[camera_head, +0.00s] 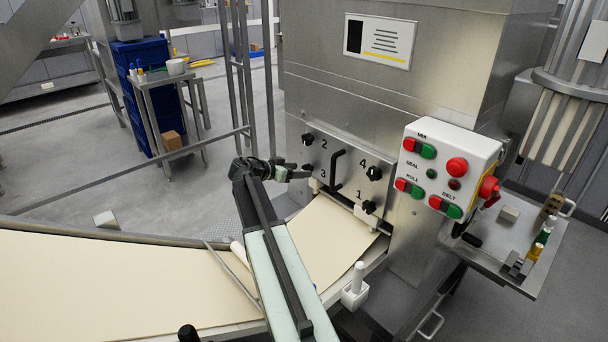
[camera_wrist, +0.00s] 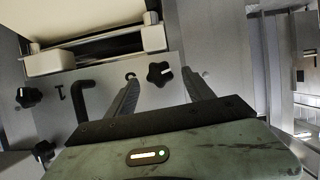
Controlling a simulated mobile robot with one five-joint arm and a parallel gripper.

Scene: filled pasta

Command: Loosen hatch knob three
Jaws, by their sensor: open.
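The hatch panel (camera_head: 342,160) on the steel machine carries dark knobs by the numbers 1 to 4 and a black bar handle (camera_head: 336,171). In the wrist view, knob three (camera_wrist: 159,74) is a black lobed knob beside a partly readable number. It sits between the tips of my gripper (camera_wrist: 163,80), with a gap on both sides. The fingers are open and hold nothing. In the head view my gripper (camera_head: 302,172) reaches the panel's lower left, left of the number 3, and largely covers the knob there. How far the fingertips are from the panel face is unclear.
Knob two (camera_head: 307,139) is just above my gripper; knob four (camera_head: 374,173) and knob one (camera_head: 369,207) are right of the handle. A dough sheet (camera_head: 325,240) runs below the hatch. A white control box (camera_head: 450,170) juts out at the right.

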